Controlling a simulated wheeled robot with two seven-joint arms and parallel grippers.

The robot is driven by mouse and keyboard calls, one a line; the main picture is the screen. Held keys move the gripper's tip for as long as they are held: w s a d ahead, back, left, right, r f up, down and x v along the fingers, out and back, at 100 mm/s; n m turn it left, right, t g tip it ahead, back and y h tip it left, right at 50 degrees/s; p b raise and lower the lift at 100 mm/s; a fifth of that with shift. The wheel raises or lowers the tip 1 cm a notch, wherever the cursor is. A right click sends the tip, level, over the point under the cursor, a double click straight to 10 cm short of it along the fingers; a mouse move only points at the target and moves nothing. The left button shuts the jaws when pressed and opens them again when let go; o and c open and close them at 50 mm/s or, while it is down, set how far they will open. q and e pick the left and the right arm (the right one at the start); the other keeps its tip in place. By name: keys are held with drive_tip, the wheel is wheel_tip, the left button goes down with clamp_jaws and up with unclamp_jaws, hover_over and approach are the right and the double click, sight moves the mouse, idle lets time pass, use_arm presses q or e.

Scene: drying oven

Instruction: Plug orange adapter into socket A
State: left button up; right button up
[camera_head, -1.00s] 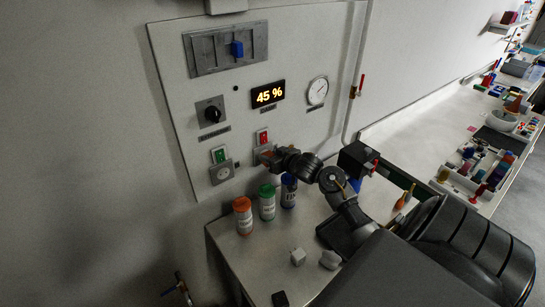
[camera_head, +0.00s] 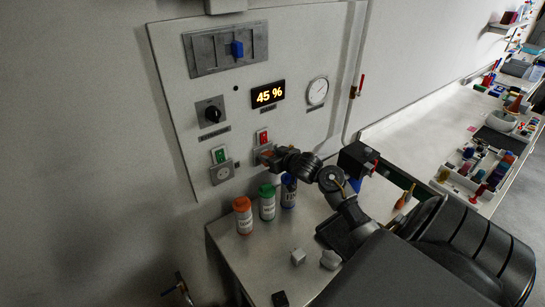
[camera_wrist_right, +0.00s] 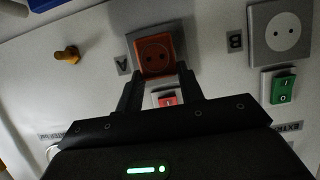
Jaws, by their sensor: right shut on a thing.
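The orange adapter (camera_wrist_right: 157,55) shows in the right wrist view in front of the grey plate of socket A (camera_wrist_right: 178,38), beside the label A. It covers most of that socket, and I cannot tell whether it is fully seated. My right gripper (camera_wrist_right: 160,82) is shut on the adapter, one finger at each side. In the head view my right gripper (camera_head: 268,157) is at the wall panel, under the red switch (camera_head: 262,136), and largely hides the adapter. My left gripper is not in view.
Socket B (camera_head: 222,172) is free, below the green switch (camera_head: 219,155). Bottles with orange (camera_head: 242,204), green (camera_head: 267,190) and blue (camera_head: 288,180) caps stand on the table under my right arm. A grey cube (camera_head: 298,256) lies nearer. The display (camera_head: 267,93) reads 45 %.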

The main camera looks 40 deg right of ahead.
drive_tip(key=shift+w, duration=0.35)
drive_tip(key=o, duration=1.1)
drive_tip(key=b+v, duration=0.1)
drive_tip(key=v, duration=1)
drive_tip(key=shift+d, duration=0.1)
